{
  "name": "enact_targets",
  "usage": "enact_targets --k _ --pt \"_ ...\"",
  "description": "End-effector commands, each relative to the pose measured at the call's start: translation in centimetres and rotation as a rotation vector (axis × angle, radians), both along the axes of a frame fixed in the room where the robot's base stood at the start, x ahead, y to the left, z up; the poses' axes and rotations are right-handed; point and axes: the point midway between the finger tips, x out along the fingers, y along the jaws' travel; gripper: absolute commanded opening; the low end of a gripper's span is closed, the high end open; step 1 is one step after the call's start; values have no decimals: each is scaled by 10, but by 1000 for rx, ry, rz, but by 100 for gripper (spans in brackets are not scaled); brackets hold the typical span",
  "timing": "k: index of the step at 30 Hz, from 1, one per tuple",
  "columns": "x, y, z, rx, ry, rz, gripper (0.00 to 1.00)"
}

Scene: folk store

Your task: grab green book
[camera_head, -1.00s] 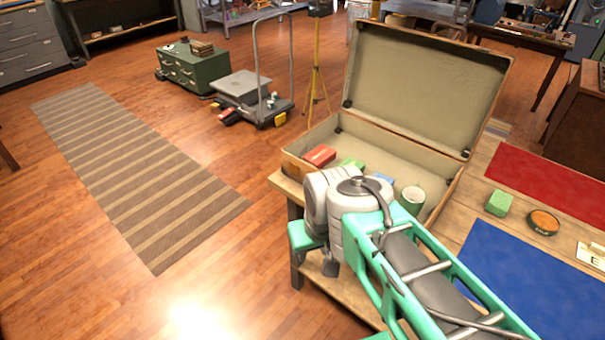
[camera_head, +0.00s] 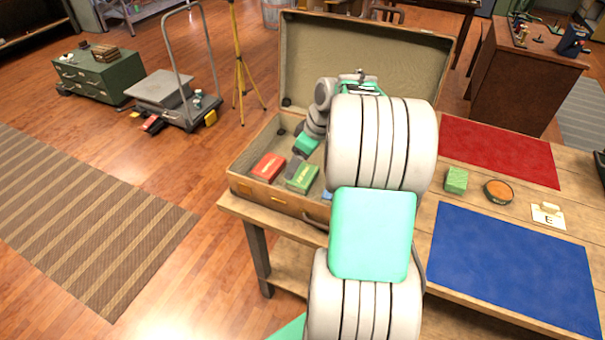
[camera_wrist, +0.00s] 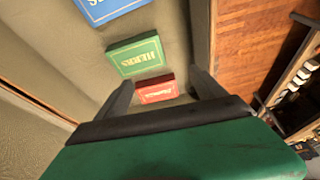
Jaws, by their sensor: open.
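The green book (camera_head: 303,177) lies in the open suitcase (camera_head: 270,203), between a red book (camera_head: 268,167) and a blue book (camera_head: 327,196) mostly hidden by my arm. The red book (camera_wrist: 156,90) is nearer the fingers, and the blue book (camera_wrist: 105,8) is cut off at the top edge. My gripper (camera_head: 294,165) is over the suitcase, just behind the green and red books. Its two dark fingers (camera_wrist: 162,80) are spread, with no object held between them.
The raised suitcase lid (camera_head: 360,55) stands behind my arm.

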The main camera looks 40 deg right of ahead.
Motion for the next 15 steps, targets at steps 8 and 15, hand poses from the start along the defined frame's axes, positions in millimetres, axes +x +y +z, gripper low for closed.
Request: enact_targets --k 8,15 --pt "5 -43 -34 5 -42 67 100" --pt "15 -39 -70 6 -39 63 100"
